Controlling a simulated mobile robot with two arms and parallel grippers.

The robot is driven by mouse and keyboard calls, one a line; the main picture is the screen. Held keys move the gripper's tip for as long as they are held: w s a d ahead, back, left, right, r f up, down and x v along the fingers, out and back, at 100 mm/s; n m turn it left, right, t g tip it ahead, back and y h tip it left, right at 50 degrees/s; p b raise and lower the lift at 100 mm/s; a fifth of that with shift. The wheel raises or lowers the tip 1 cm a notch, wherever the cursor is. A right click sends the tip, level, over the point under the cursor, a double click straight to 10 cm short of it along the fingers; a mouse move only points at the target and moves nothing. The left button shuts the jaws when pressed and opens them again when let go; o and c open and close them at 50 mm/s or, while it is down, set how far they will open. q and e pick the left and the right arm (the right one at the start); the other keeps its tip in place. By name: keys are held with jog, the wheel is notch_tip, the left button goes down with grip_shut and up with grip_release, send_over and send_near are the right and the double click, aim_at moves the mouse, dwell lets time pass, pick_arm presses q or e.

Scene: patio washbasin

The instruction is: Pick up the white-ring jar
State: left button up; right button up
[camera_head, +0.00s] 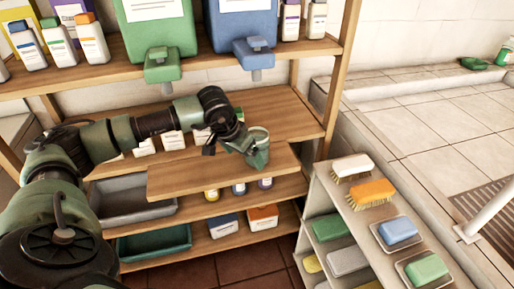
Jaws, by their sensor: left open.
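My left arm reaches in from the left over the middle shelf. My left gripper (238,146) is open above the pulled-out wooden board (190,181). A pale grey-green, round-topped thing (259,134) shows right at the gripper's right side. I cannot tell whether it is the white-ring jar, nor whether the gripper touches it. Small jars stand on the shelf below the board: one with a yellow part (211,194), one bluish (239,188) and one purplish (265,183). Their tops are hidden by the board, and no white ring is clear on them. My right gripper is not in view.
A green dispenser (158,32) and a blue dispenser (243,24) hang above the arm. White-labelled bottles (173,140) stand behind it. A grey tray (128,205) and a green tray (153,243) lie below. A rack with brushes (371,192) and soaps stands at right.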

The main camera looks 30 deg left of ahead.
aim_at(250, 165)
pick_arm(q)
jog(key=shift+w+d, duration=0.1)
jog(key=shift+w, duration=1.45)
jog(key=w+p, duration=0.1)
jog(key=w, duration=0.2)
jog(key=shift+w+d, duration=0.15)
jog(key=shift+w, duration=0.2)
jog(key=shift+x, duration=1.5)
jog(key=shift+s, duration=0.2)
jog(key=c, duration=1.7)
grip_shut()
jog(key=shift+r, duration=0.1)
